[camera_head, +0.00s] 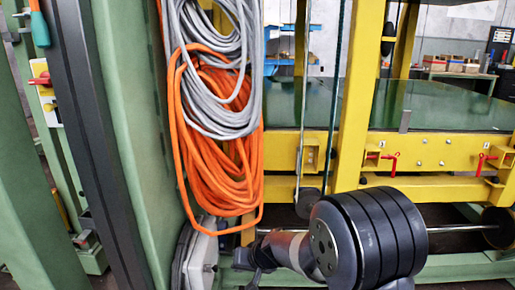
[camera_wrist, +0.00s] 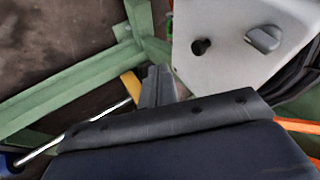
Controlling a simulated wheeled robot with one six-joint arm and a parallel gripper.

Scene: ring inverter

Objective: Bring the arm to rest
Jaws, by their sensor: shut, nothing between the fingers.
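My arm shows in the head view as a large black ribbed joint at the lower right, with a lighter link running left from it. My gripper (camera_head: 250,262) is at the lower middle, small and partly cut off by the picture's lower edge. It is just right of a light grey box (camera_head: 201,258), and I cannot tell whether they touch. In the wrist view my gripper (camera_wrist: 158,84) is shut and empty, its fingers showing beyond the dark housing. The grey box (camera_wrist: 222,62) with a black knob and a grey knob is close on the right there.
Orange cable (camera_head: 197,165) and grey cable (camera_head: 218,122) hang in coils above the grey box. A green post (camera_head: 137,130) stands left of them. A yellow frame (camera_head: 350,110) with red handles stands behind my arm. Green beams (camera_wrist: 75,92) cross the dark floor in the wrist view.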

